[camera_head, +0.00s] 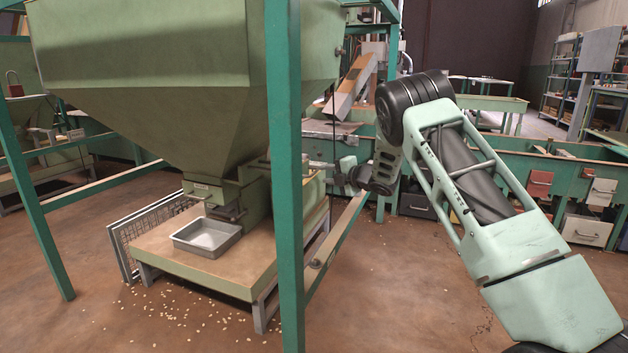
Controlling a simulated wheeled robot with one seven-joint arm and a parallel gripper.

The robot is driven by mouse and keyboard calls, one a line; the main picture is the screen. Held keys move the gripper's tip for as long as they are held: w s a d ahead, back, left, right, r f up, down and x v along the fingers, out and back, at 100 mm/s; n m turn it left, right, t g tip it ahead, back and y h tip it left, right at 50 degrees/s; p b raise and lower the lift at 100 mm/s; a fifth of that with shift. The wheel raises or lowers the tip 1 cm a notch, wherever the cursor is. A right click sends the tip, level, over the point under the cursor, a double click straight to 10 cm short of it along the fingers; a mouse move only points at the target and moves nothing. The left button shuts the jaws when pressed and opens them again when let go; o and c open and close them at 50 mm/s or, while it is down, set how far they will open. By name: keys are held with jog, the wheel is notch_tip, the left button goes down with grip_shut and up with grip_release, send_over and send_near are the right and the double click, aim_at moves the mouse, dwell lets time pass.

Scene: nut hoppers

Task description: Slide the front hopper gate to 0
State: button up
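The large olive-green front hopper (190,80) hangs in a teal frame and narrows to an outlet above a low table. Its gate assembly (228,197) sits at the bottom of the outlet. I cannot read a scale or the gate's position from here. A grey metal tray (207,236) stands on the table below the outlet; no nuts can be made out in it. My arm reaches in from the right, and my gripper (338,174) is small in the view, to the right of the outlet and the teal post. Its fingers are too small to make out, and contact with the gate cannot be told.
A thick teal post (287,190) stands between the camera and the outlet's right side. Nuts lie scattered on the floor. Green benches with drawers (602,191) stand at the back right.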

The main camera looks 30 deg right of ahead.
aim_at(315, 173)
jog(key=b+x, duration=0.1)
jog(key=x, duration=0.5)
jog(key=shift+w+a+b, duration=0.1)
jog(key=shift+w+b, duration=0.25)
jog(key=shift+b, duration=0.05)
grip_shut()
